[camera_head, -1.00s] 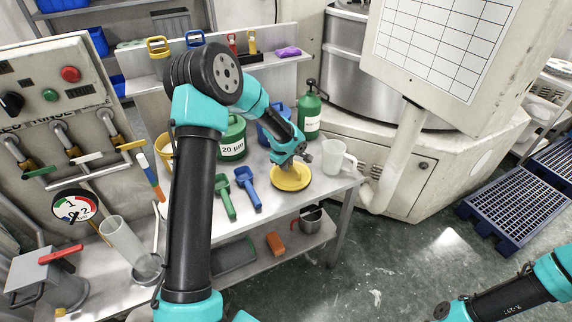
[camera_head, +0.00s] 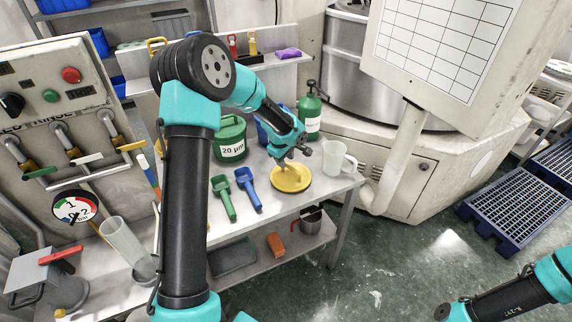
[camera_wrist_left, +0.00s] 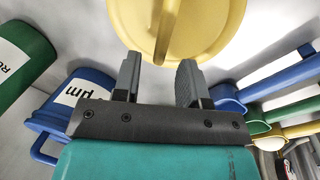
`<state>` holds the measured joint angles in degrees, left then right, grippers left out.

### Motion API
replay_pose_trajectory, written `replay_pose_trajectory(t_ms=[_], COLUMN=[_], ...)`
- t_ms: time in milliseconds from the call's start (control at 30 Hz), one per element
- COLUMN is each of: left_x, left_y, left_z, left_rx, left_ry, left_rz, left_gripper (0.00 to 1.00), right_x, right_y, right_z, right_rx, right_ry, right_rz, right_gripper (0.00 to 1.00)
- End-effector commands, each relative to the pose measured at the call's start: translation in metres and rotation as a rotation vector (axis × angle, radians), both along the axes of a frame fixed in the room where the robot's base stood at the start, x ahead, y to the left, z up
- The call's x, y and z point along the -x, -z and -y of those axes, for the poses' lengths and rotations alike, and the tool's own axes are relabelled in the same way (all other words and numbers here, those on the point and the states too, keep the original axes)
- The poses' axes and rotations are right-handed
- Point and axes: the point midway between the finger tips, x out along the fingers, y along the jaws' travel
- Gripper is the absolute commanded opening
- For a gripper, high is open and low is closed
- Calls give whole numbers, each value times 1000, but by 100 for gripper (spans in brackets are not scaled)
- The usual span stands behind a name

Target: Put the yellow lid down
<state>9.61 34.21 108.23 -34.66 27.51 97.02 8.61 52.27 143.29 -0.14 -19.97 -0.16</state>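The yellow lid (camera_head: 292,181) is round with a raised grip bar. It appears to lie flat on the metal bench, near its front right edge. In the left wrist view the lid (camera_wrist_left: 215,22) fills the top middle, its bar pointing toward my gripper. My left gripper (camera_head: 284,163) is just above and behind the lid. In the wrist view its two fingers (camera_wrist_left: 160,72) are apart, with the end of the bar between them and gaps on both sides. My right gripper (camera_head: 441,311) is low at the right, away from the bench; its fingers are too small to read.
A green scoop (camera_head: 224,198) and a blue scoop (camera_head: 248,190) lie left of the lid. A clear pitcher (camera_head: 338,160) stands close at its right. A green canister (camera_head: 230,140), a blue container (camera_wrist_left: 70,100) and a green bottle (camera_head: 309,117) stand behind.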

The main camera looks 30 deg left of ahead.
Motion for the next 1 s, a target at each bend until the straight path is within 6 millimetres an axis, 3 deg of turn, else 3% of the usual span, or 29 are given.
replay_pose_trajectory(t_ms=[200, 400, 600, 1000], left_x=[8, 14, 16, 16], left_y=[-43, -71, -80, -80], left_z=[-1, -3, -3, -3], left_rx=[0, -1, 1, 0], left_ry=[0, 1, 1, 1], left_rz=[3, 2, 0, 0], left_gripper=[39, 39, 39, 39], right_x=[0, 0, 0, 0], right_y=[0, 0, 0, 0], right_z=[0, 0, 0, 0], right_rx=[0, 0, 0, 0], right_ry=[0, 0, 0, 0], right_rz=[0, 0, 0, 0], right_gripper=[43, 43, 43, 43])
